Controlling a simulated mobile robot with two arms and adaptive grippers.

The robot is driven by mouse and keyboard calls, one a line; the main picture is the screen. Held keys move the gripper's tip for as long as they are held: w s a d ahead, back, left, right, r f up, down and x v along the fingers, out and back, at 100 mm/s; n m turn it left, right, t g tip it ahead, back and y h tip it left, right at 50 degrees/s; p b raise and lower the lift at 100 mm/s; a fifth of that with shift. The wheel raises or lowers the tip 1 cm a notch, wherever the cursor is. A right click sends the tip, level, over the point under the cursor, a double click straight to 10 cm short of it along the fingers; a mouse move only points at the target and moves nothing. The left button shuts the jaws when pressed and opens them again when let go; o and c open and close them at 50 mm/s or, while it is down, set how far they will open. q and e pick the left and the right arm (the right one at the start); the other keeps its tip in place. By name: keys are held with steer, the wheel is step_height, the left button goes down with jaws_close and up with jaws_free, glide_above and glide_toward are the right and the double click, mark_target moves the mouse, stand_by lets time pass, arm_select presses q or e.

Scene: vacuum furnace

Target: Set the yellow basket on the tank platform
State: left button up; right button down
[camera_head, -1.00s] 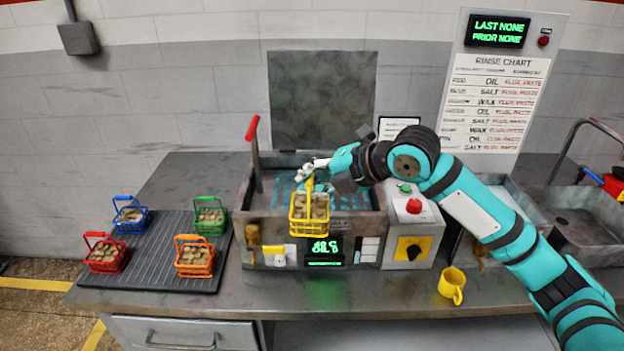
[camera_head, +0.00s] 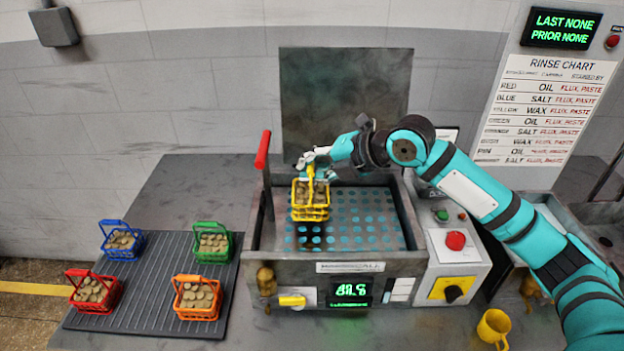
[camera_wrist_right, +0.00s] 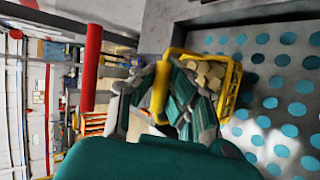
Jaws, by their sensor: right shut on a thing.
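The yellow basket (camera_head: 310,213) is full of tan pieces and hangs upright over the left part of the tank platform (camera_head: 365,225), a perforated plate with blue showing through its holes. My right gripper (camera_head: 317,170) is shut on the basket's handle. In the right wrist view the basket (camera_wrist_right: 228,82) hangs from the gripper (camera_wrist_right: 165,95), with the platform (camera_wrist_right: 275,130) beyond it. I cannot tell whether the basket's bottom touches the platform. My left gripper is not in view.
A red-handled lever (camera_head: 263,150) stands at the tank's left side, close to the basket. Red, blue, green and orange baskets stand on a ribbed mat (camera_head: 165,258) at left. A control box (camera_head: 455,245) and yellow mug (camera_head: 494,327) are at right.

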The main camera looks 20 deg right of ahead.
mark_target(309, 190)
steer(key=f+p, duration=0.1)
steer(key=f, duration=0.2)
steer(key=shift+w+f, duration=0.1)
steer(key=shift+w, duration=0.1)
steer(key=shift+f, duration=0.2)
steer(key=c, duration=1.9)
jaws_free()
steer(key=shift+f, duration=0.15)
steer(key=o, duration=0.4)
steer(key=shift+s, duration=0.1)
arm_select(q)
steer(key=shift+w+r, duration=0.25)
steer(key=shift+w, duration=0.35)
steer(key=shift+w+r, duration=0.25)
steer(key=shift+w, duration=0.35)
arm_select(e)
steer(key=shift+o, duration=0.2)
